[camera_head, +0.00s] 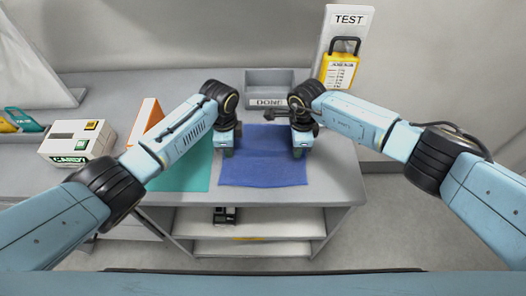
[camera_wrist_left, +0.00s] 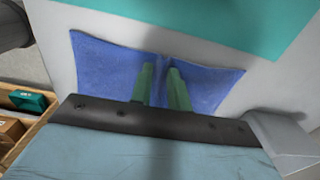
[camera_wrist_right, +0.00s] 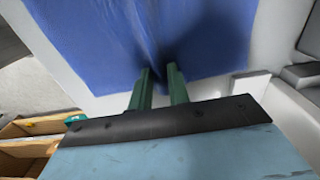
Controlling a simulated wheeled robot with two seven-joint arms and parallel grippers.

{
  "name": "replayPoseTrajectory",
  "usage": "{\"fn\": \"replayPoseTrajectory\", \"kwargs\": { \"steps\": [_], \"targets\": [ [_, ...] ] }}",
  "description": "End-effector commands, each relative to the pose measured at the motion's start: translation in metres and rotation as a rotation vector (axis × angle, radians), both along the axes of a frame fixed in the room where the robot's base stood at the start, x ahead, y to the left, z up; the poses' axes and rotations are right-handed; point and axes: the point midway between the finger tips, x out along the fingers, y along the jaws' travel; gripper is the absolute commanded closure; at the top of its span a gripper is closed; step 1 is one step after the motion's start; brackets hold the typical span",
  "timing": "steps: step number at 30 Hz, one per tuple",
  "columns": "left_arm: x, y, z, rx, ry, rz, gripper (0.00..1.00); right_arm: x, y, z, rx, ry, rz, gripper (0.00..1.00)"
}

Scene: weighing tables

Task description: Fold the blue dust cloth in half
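The blue dust cloth (camera_head: 262,172) lies on the grey table in front of me, its near edge close to the table's front edge. My left gripper (camera_head: 228,151) points down at the cloth's left side. In the left wrist view its green fingers stand close together with a ridge of cloth (camera_wrist_left: 110,75) between them. My right gripper (camera_head: 299,152) points down at the cloth's right side. In the right wrist view creases in the cloth (camera_wrist_right: 95,45) run to its narrow-set fingers. Both appear to pinch the cloth; the fingertips are partly hidden.
A teal mat (camera_head: 195,178) lies left of the cloth, with an orange-and-white wedge (camera_head: 146,120) and a white-and-green box (camera_head: 76,141) farther left. A grey tray labelled DONE (camera_head: 268,81) stands behind the cloth.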

Motion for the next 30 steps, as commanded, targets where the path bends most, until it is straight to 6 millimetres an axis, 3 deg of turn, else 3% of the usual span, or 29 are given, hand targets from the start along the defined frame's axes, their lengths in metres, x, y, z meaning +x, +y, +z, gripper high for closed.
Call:
{"fn": "replayPoseTrajectory", "kwargs": {
  "steps": [8,23,30],
  "targets": [
    [-0.001,0.001,-0.001,0.001,0.002,0.0,1.0,-0.001,-0.001,-0.002,-0.002,0.003,-0.001,1.0],
    [-0.001,0.001,0.0,0.002,0.003,0.001,1.0,-0.001,-0.001,0.0,-0.003,0.004,-0.001,1.0],
    [-0.001,0.001,0.013,0.002,0.002,0.001,1.0,-0.001,-0.001,0.012,-0.002,0.003,-0.001,1.0]
  ]
}}
